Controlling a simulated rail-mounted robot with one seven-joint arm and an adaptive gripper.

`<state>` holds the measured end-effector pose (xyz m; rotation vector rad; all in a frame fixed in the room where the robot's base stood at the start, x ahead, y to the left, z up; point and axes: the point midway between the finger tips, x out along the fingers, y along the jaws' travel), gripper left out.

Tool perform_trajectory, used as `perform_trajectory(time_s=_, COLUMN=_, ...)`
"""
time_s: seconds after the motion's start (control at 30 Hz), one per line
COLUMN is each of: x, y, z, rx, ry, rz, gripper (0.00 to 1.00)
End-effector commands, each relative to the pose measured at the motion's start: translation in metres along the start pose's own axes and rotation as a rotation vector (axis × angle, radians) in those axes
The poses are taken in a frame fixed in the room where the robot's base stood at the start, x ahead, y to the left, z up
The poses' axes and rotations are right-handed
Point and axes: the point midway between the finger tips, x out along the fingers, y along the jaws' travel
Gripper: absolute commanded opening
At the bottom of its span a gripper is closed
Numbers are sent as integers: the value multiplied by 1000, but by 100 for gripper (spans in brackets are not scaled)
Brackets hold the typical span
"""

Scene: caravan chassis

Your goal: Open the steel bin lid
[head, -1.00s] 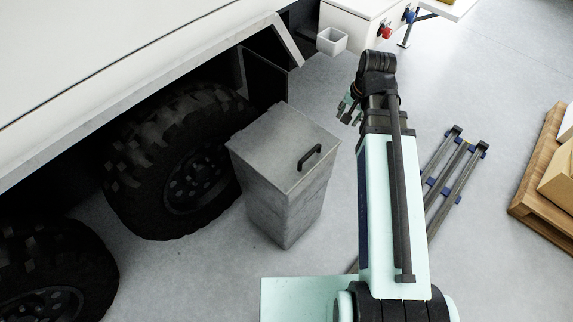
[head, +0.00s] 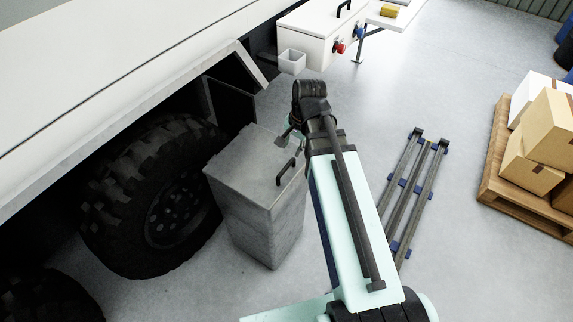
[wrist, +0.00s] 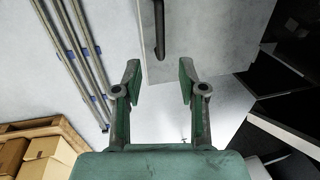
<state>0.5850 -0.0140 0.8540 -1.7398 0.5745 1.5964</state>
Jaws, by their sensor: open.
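The steel bin (head: 262,230) is a tall grey box beside the truck's wheel, with its flat lid (head: 238,165) shut. A black bar handle (head: 286,173) sits near the lid's right edge. My gripper (head: 286,138) is at the lid's far right corner, partly hidden behind my wrist. In the wrist view, my gripper (wrist: 161,75) is open and empty. The handle (wrist: 159,30) shows ahead of the gap between the fingertips, apart from them, with the pale lid (wrist: 210,35) beside it.
A big black tyre (head: 150,205) stands close left of the bin, under the white vehicle body (head: 100,75). A small white box (head: 291,62) is beyond it. Metal rails (head: 410,190) lie on the floor at right, and a pallet (head: 500,180) holds cartons. Floor between them is clear.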

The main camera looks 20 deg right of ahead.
Motion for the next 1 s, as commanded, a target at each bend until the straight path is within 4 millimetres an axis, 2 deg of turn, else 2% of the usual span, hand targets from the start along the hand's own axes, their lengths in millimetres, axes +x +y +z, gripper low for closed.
perform_trajectory(time_s=0.1, x=20, y=0, z=0, rx=0, ry=-2, rz=2, gripper=41)
perform_trajectory(time_s=0.6, x=93, y=0, z=0, rx=-1, ry=-1, rz=2, gripper=41)
perform_trajectory(time_s=0.8, x=109, y=0, z=0, rx=-1, ry=0, rz=1, gripper=41)
perform_trajectory(time_s=1.0, x=114, y=0, z=0, rx=-1, ry=1, rz=-1, gripper=41)
